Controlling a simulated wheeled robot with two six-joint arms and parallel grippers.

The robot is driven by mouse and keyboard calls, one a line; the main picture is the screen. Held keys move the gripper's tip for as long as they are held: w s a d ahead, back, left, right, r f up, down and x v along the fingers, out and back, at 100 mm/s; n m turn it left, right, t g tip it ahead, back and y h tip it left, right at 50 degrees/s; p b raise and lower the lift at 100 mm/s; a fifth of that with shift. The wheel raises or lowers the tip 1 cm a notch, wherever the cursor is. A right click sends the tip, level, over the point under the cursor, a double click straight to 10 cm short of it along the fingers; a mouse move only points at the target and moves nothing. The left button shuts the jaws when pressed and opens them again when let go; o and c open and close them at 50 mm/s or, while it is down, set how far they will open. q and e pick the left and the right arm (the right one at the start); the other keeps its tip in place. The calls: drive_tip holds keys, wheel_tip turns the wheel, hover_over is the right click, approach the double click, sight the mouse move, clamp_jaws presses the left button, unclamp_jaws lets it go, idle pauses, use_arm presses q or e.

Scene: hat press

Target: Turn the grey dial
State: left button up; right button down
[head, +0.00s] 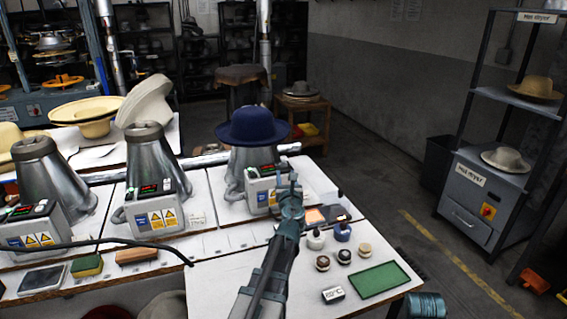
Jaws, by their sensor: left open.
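My left gripper (292,182) reaches up from the bottom middle. It is open, with its fingers at the right side of the rightmost press's control box (261,198). This white box has a dark display on top and yellow warning labels on its front. A dark blue hat (252,127) sits on the metal press form behind the box. I cannot clearly make out a grey dial; the gripper covers part of the box's right side. Whether the fingers touch anything is unclear.
Two more presses (150,175) stand to the left with similar boxes. Small bottles (342,232), round-topped jars (364,250), a green mat (379,281) and a small box (333,294) lie right of my arm. A dark cable (100,241) crosses the bench at left.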

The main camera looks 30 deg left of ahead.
sight(284, 163)
use_arm(q)
drive_tip(key=x, duration=1)
drive_tip(key=shift+a, duration=0.15)
clamp_jaws()
